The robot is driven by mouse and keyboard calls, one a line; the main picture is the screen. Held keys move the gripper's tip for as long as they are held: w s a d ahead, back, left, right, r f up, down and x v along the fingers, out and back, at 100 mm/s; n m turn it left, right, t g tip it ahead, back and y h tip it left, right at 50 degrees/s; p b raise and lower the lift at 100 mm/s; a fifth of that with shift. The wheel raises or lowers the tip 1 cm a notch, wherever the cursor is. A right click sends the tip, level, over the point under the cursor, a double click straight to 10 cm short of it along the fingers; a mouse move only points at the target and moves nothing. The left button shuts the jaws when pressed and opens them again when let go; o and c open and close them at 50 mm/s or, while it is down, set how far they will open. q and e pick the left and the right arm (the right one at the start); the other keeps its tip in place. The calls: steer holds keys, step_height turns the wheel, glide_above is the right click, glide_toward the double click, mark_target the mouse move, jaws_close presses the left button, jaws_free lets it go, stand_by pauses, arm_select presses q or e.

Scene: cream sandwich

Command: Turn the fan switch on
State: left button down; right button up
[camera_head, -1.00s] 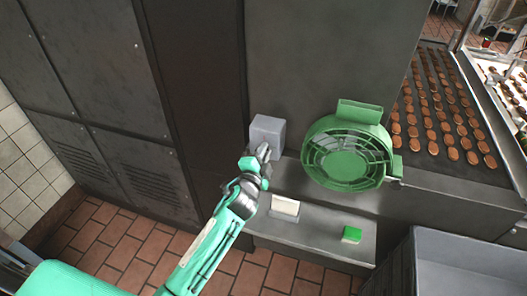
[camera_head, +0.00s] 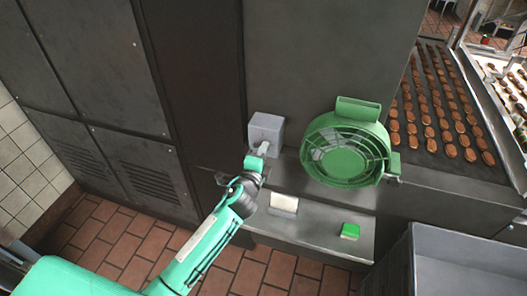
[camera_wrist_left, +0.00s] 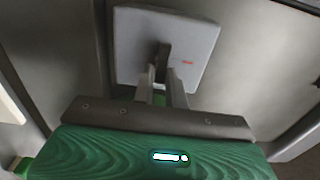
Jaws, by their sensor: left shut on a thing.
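The fan switch is a light grey box (camera_head: 266,129) on the dark metal wall, left of the green fan (camera_head: 343,152). In the left wrist view the box (camera_wrist_left: 135,35) shows a dark lever (camera_wrist_left: 163,55) in its middle and a small red mark to the right of it. My left gripper (camera_head: 263,150) is in front of the box. In the wrist view its fingers (camera_wrist_left: 164,85) are shut on the dark lever, with the lever's lower end partly hidden between them. My right gripper is not in view.
A metal ledge (camera_head: 320,232) below holds a white block (camera_head: 284,203) and a green block (camera_head: 350,231). A grey bin (camera_head: 465,262) stands at the lower right. A conveyor with rows of brown cookies (camera_head: 440,105) is at the upper right.

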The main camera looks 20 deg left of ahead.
arm_select(q)
steer(key=shift+a+f, duration=0.1)
steer(key=c, duration=1.5)
jaws_free()
steer(key=shift+s, duration=0.1)
steer(key=shift+s+a+b, duration=0.15)
steer(key=shift+s+b, duration=0.95)
steer(key=shift+s, duration=2.3)
steer(key=shift+s+a+b, duration=0.1)
steer(key=shift+s+b, duration=0.95)
steer(key=shift+s, duration=2.35)
